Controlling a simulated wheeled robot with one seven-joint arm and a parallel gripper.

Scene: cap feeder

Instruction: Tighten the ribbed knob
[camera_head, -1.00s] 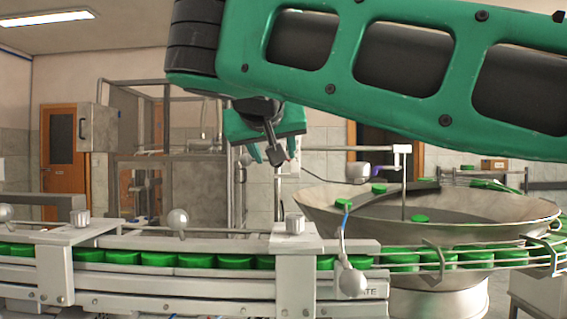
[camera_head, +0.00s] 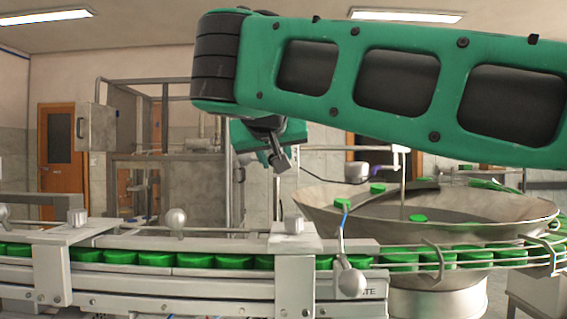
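A light grey ribbed knob (camera_head: 293,224) stands on top of the bracket at the middle of the conveyor. A similar knob (camera_head: 77,217) stands on the left bracket. I cannot tell from the picture which of the two the task means. My gripper (camera_head: 275,162) hangs under my green arm, above and slightly left of the middle knob, with a clear gap between them. A dark jointed part in front of it hides much of the fingers, so their opening does not show clearly. Nothing is seen held in it.
Green caps (camera_head: 195,260) fill the conveyor track behind rails. A wide metal feeder bowl (camera_head: 470,225) stands at the right. The space just above the middle bracket (camera_head: 294,245) is free.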

